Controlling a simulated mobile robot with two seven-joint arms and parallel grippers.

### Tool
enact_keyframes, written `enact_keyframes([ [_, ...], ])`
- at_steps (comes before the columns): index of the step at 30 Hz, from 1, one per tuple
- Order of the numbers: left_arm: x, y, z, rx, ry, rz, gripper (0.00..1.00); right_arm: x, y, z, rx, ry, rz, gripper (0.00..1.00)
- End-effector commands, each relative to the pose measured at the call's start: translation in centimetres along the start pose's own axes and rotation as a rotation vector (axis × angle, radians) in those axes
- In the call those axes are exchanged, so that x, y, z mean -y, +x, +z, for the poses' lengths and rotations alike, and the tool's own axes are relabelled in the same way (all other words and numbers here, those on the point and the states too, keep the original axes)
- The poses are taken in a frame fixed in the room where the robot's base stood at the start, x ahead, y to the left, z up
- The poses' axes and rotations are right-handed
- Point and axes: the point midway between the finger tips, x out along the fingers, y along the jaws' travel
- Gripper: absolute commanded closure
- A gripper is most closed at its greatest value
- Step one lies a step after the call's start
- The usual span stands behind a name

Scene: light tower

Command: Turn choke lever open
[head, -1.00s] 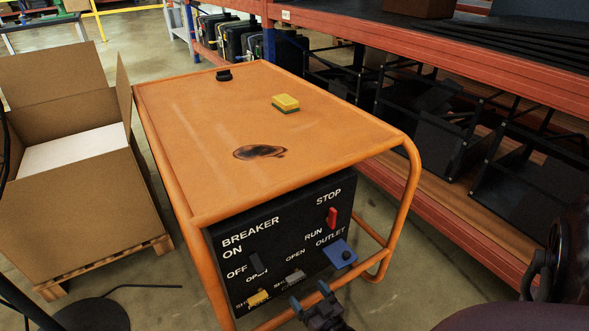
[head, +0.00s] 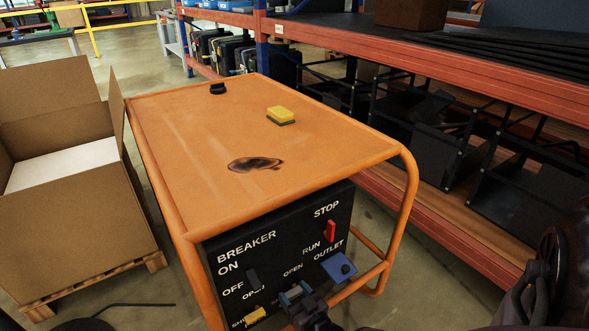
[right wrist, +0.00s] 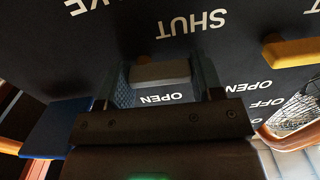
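The black control panel (head: 290,240) is on the front of an orange-framed machine. My right gripper (head: 295,293) is in front of its lower part. In the right wrist view, which shows the panel upside down, a grey lever (right wrist: 161,73) sits between the two fingers of my right gripper (right wrist: 161,85). The fingers are apart, with small gaps visible beside the lever. The lever lies between the printed words SHUT and OPEN; a label ending in KE is cut off. In the head view my gripper hides the grey lever. My left gripper is not in view.
A yellow lever (head: 255,316) is beside my gripper, and a blue outlet (head: 339,267) is to its right. A red switch (head: 331,231) and a black breaker switch (head: 253,277) are above. A sponge (head: 280,115) lies on the orange top (head: 200,140). A cardboard box (head: 75,235) stands left.

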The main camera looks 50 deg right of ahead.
Motion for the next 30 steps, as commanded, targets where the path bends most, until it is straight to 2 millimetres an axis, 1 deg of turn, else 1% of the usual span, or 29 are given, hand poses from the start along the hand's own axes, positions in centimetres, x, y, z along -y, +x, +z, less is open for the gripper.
enact_keyframes([
  [1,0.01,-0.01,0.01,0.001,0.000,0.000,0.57,0.00,-0.01,0.00,0.000,0.000,0.000,0.47],
  [4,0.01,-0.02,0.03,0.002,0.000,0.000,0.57,0.00,-0.02,0.00,0.000,0.000,0.000,0.62],
  [5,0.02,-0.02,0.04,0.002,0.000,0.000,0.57,0.00,-0.02,0.00,0.000,0.000,0.000,0.64],
  [11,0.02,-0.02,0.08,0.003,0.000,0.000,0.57,0.00,-0.04,-0.01,0.000,0.014,0.000,0.64],
  [17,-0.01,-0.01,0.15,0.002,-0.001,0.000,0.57,-0.03,-0.06,-0.10,0.000,0.088,0.000,0.64],
  [23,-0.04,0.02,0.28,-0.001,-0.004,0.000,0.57,-0.13,-0.08,-0.30,0.000,0.234,0.000,0.64],
  [30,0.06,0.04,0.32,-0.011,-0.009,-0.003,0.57,-0.28,-0.11,-0.56,0.001,0.459,0.000,0.64],
])
